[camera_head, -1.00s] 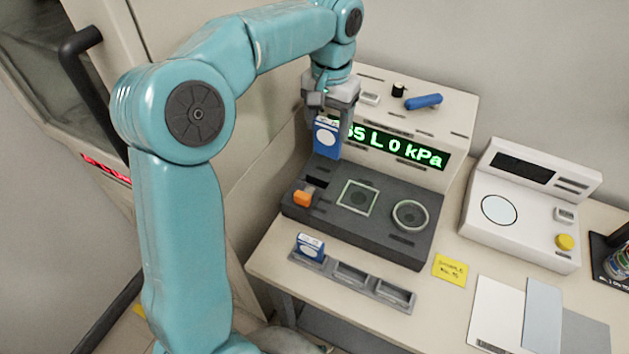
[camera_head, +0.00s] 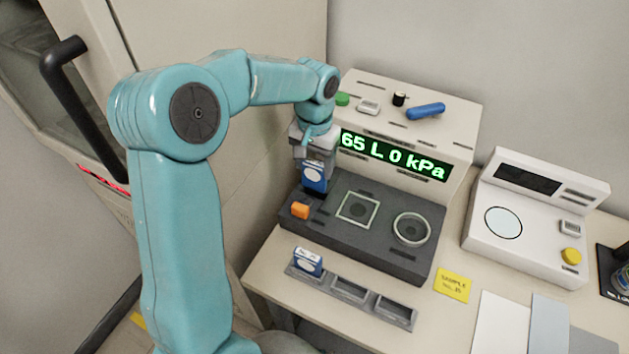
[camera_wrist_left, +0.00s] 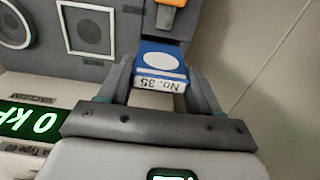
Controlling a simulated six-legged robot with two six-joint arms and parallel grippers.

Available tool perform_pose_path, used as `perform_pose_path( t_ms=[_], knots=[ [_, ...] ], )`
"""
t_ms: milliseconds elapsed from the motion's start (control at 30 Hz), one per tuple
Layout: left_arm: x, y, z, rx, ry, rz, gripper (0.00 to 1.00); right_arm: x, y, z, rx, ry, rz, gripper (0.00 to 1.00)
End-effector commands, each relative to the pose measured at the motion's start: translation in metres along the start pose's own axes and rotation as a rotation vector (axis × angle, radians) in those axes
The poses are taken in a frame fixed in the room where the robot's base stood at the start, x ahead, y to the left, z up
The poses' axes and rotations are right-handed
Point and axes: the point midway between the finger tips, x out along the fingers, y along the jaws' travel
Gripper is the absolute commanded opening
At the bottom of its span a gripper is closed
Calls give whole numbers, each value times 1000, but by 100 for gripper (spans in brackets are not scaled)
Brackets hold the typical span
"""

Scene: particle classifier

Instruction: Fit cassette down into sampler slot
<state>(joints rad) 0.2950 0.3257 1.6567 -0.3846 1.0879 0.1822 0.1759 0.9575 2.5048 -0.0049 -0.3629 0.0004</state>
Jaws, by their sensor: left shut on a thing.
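My left gripper (camera_head: 314,162) is shut on a blue cassette (camera_head: 313,178) with a white oval on its face. The cassette is upright, its lower edge down at the slot area on the left of the dark sampler deck (camera_head: 385,240), behind the orange lever (camera_head: 300,209). In the left wrist view the cassette (camera_wrist_left: 160,62) sits between both fingers (camera_wrist_left: 160,90), and its label reads No. 35. The cassette and gripper hide the slot, so I cannot tell whether the lower edge is inside it. My right gripper is not in view.
A second blue cassette (camera_head: 308,262) stands in the left compartment of a grey rack (camera_head: 373,305); the other compartments are empty. The sampler's display (camera_head: 393,155) stands just right of the gripper. A white instrument (camera_head: 535,220) and a yellow note (camera_head: 453,285) are further right.

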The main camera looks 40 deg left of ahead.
Motion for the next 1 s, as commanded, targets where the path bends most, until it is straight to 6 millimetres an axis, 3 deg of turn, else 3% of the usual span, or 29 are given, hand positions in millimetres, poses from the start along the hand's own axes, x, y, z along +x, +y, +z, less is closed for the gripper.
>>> perform_pose_path(
  t_ms=[433, 867, 900, 967, 1000],
  knots=[
    [60, -1, -2, 0, -3, 0, 27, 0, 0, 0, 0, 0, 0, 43],
    [69, -1, -3, 0, 1, 0, 27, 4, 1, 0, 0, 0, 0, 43],
    [68, -1, -3, 0, 1, 0, 70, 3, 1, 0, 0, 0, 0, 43],
    [68, 0, -3, 0, 1, 0, 89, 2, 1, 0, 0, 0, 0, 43],
    [68, 0, -3, 0, 1, 0, 89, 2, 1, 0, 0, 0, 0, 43]
  ],
)
